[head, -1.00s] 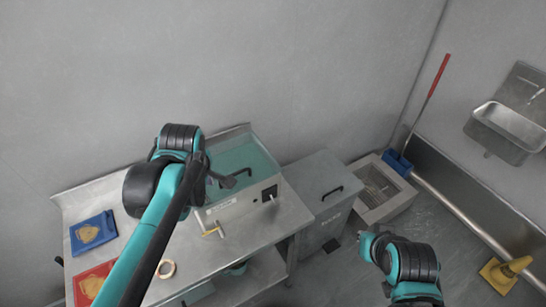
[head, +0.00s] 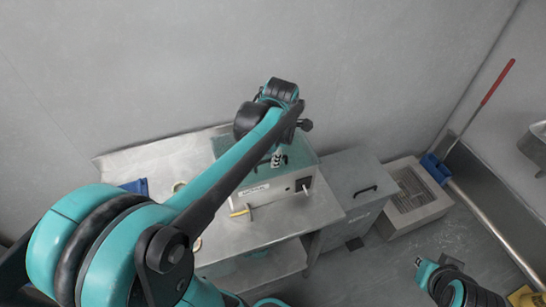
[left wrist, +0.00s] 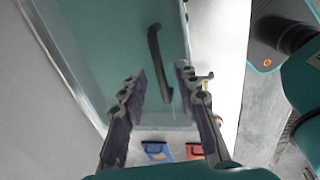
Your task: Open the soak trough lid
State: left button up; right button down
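A box with a see-through teal lid (head: 301,151) and a light front panel (head: 262,194) stands on the steel table. I cannot read its label. Its black bar handle (left wrist: 156,55) shows in the left wrist view, on the teal lid (left wrist: 110,50), which looks shut. My left gripper (head: 279,160) is over the lid in the head view. In the left wrist view its two fingers (left wrist: 161,75) are spread, with the handle lying in line with the gap between them. I cannot tell whether they touch it.
A grey bin (head: 355,195) with a black-handled lid stands right of the steel table (head: 315,213). A low basin (head: 415,203) is beyond it. A blue tray (left wrist: 157,150) and a red tray (left wrist: 194,150) show in the left wrist view. A red-handled tool leans at the right wall.

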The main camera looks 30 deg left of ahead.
pick_arm(q)
jog(key=shift+f, duration=0.25)
jog(key=shift+c, duration=0.4)
grip_shut()
jog(key=shift+a+r, duration=0.1)
jog(key=shift+r, duration=0.05)
